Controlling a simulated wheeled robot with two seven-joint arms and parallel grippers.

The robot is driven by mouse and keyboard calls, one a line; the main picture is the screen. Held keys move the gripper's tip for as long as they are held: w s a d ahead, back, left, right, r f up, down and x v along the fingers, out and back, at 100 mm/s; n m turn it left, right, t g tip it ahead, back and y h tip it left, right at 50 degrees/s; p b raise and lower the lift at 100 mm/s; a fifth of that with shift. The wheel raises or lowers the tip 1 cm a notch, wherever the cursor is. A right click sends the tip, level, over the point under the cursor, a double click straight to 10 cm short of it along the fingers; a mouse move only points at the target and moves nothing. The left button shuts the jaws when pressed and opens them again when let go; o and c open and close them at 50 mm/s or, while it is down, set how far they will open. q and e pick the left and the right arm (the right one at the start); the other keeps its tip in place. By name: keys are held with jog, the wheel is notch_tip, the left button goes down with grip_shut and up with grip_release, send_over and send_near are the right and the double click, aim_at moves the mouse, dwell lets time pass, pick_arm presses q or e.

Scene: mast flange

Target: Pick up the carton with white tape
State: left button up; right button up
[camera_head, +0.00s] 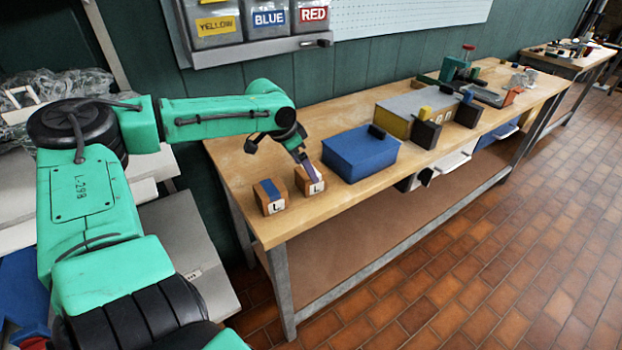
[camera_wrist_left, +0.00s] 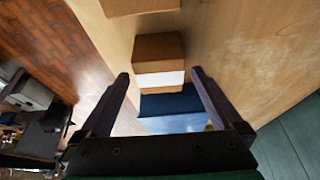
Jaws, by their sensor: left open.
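A brown carton with a white band (camera_wrist_left: 160,78) lies between the fingertips in the left wrist view, seen from above. It appears to be the carton (camera_head: 310,187) nearer the blue box in the head view, where a finger partly covers it and a white label marked L shows on its front. My left gripper (camera_head: 284,163) is open and close to this carton. In the wrist view its two dark fingers (camera_wrist_left: 161,75) are apart, with no visible grip. A second carton with blue tape (camera_head: 270,197) stands to the left, near the table's end. My right gripper is not in view.
A blue box (camera_head: 360,155) stands right of the cartons and shows beyond the white-banded carton in the wrist view (camera_wrist_left: 170,103). Labelled bins (camera_head: 268,18) hang above.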

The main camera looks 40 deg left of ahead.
pick_arm(q)
jog(key=x, duration=0.4)
jog(key=shift+d+f, duration=0.15)
jog(key=shift+f, duration=0.2)
jog(key=shift+w+f, duration=0.3)
jog(key=shift+f, duration=0.05)
jog(key=shift+s+r, duration=0.1)
jog(key=c, duration=1.4)
jog(key=shift+c, duration=0.4)
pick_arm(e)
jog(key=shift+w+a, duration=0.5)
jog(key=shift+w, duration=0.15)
